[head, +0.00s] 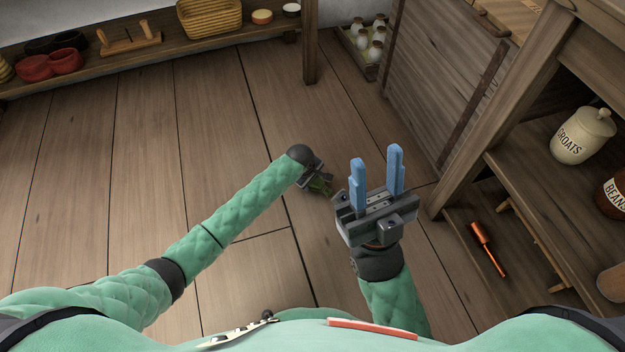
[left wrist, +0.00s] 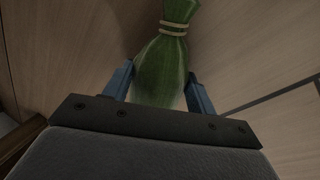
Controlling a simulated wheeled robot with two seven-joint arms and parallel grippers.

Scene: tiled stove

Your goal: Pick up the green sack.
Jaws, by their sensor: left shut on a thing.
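The green sack (left wrist: 163,70) is tied near its top with a light cord and sits between the two blue fingers of my left gripper (left wrist: 160,90) in the left wrist view. The gripper is shut on it.
A wooden shelf unit (head: 520,190) stands at the right with a groats jar (head: 582,137), a beans jar (head: 613,193) and an orange-handled tool (head: 488,248). A crate of bottles (head: 362,48) stands at the back. A low shelf (head: 150,58) holds pots and a basket (head: 210,17). Floor at left is clear.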

